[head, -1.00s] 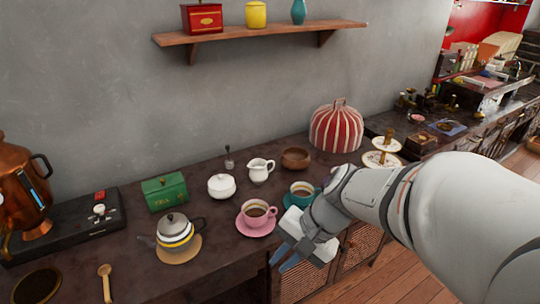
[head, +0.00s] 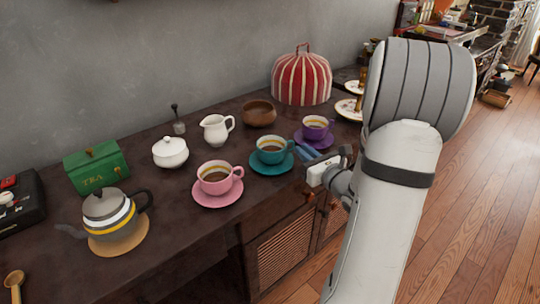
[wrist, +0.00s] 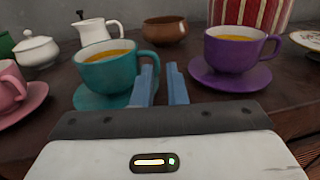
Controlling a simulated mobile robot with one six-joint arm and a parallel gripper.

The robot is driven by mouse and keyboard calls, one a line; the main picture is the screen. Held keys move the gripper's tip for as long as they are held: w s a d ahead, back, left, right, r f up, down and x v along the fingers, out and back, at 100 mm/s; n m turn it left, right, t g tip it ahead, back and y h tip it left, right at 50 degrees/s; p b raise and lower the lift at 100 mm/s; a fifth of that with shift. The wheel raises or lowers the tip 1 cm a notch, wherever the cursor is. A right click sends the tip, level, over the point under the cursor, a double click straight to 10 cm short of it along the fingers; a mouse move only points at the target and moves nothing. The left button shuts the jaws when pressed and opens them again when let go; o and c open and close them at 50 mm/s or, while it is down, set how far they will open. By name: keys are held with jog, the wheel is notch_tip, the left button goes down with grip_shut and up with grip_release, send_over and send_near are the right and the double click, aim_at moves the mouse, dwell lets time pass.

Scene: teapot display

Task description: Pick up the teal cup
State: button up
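The teal cup (head: 270,149) stands upright on its teal saucer (head: 271,169), between the pink cup (head: 214,178) and the purple cup (head: 317,126). It holds a brown-yellow drink. My gripper (head: 312,154) is at the counter's front edge, to the right of the teal cup. In the wrist view, the teal cup (wrist: 108,69) is left of my gripper (wrist: 163,84), with its handle close to the left finger. The two blue fingers are apart with nothing visible between them. I cannot tell whether the left finger touches the handle.
The purple cup on its saucer (wrist: 230,78) stands close on the right of my fingers. A white creamer (head: 217,129), sugar bowl (head: 170,152) and brown bowl (head: 259,114) stand behind. A grey teapot (head: 109,215) sits at left. The striped cozy (head: 302,78) is at the back.

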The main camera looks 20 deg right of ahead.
jog(key=w, duration=0.2)
jog(key=w+a, duration=0.1)
jog(key=w, duration=0.1)
jog(key=w+b, duration=0.1)
jog(key=w, duration=0.1)
jog(key=shift+w+a, duration=0.35)
jog(key=shift+w, duration=0.05)
jog(key=shift+c, duration=0.4)
grip_shut()
jog(key=shift+r, duration=0.15)
